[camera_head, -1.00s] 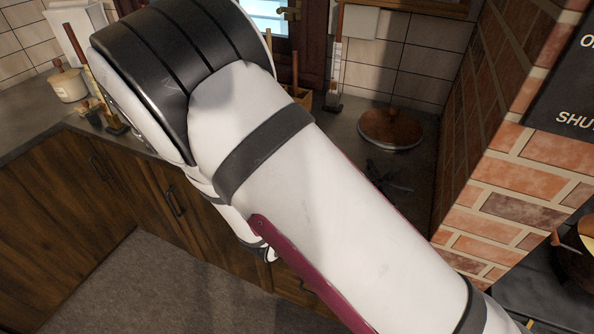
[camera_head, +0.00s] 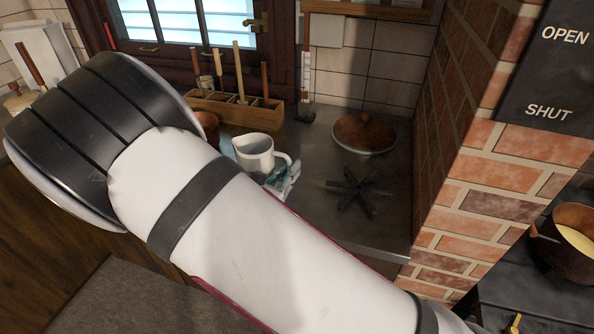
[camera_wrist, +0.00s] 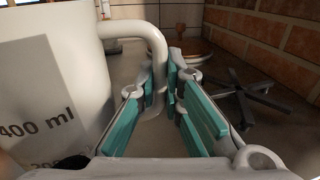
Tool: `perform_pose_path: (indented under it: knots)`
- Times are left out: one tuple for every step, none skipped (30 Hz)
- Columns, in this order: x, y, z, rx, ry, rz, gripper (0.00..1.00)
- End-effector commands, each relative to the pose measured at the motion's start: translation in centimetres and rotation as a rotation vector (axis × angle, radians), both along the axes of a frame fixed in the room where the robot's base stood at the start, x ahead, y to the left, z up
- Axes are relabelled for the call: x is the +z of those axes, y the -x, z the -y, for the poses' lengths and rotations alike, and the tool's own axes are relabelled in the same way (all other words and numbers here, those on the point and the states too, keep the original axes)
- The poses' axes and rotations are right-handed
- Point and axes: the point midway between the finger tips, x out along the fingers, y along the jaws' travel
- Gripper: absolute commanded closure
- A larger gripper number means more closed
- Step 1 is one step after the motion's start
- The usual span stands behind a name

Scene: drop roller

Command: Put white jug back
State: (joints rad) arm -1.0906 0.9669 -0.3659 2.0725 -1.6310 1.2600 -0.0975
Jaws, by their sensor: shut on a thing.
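The white jug (camera_head: 254,153) shows in the head view beyond my arm, above or on the grey counter; I cannot tell if it touches. In the wrist view the jug (camera_wrist: 75,70) fills the left side, upright, with a grey panel marked "400 ml". My gripper (camera_wrist: 168,100) has its teal-padded fingers shut on the jug's handle (camera_wrist: 158,52). In the head view my gripper (camera_head: 285,177) is partly hidden behind the jug and my arm.
A wooden rack (camera_head: 235,108) with upright tools stands behind the jug. A black star-shaped trivet (camera_head: 360,190) and a round brown lid (camera_head: 364,133) lie to the right. A brick wall (camera_head: 460,150) bounds the counter's right side. A pot (camera_head: 570,245) sits beyond it.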

Motion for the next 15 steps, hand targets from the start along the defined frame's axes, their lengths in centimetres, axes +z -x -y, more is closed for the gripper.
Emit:
perform_pose_path:
  knots:
    - [0.0, -1.1, 0.7, -0.004, 0.0, 0.004, 1.0]
    - [-0.1, -1.6, 1.0, -0.004, 0.0, 0.004, 1.0]
    - [-0.1, -2.3, 1.3, -0.003, 0.0, 0.005, 1.0]
    - [-0.2, -2.7, 1.6, -0.003, -0.001, 0.004, 1.0]
    - [-0.2, -3.1, 1.8, -0.003, -0.001, 0.004, 1.0]
    - [-0.3, -3.6, 2.1, -0.002, -0.001, 0.004, 1.0]
    - [-0.3, -3.9, 2.2, -0.002, -0.001, 0.004, 1.0]
    - [-0.3, -4.1, 2.3, -0.001, -0.001, 0.004, 1.0]
    - [-0.4, -4.4, 2.4, -0.001, -0.001, 0.004, 1.0]
    - [-0.4, -4.5, 2.5, -0.001, -0.001, 0.004, 1.0]
    - [-0.4, -4.6, 2.5, 0.0, -0.001, 0.003, 1.0]
    - [-0.5, -4.6, 2.5, 0.0, -0.001, 0.003, 1.0]
    - [-0.6, -4.6, 2.6, 0.0, -0.001, 0.003, 1.0]
    - [-0.8, -4.7, 2.6, 0.0, 0.0, 0.002, 1.0]
    - [-1.1, -4.6, 2.6, 0.0, 0.001, 0.002, 1.0]
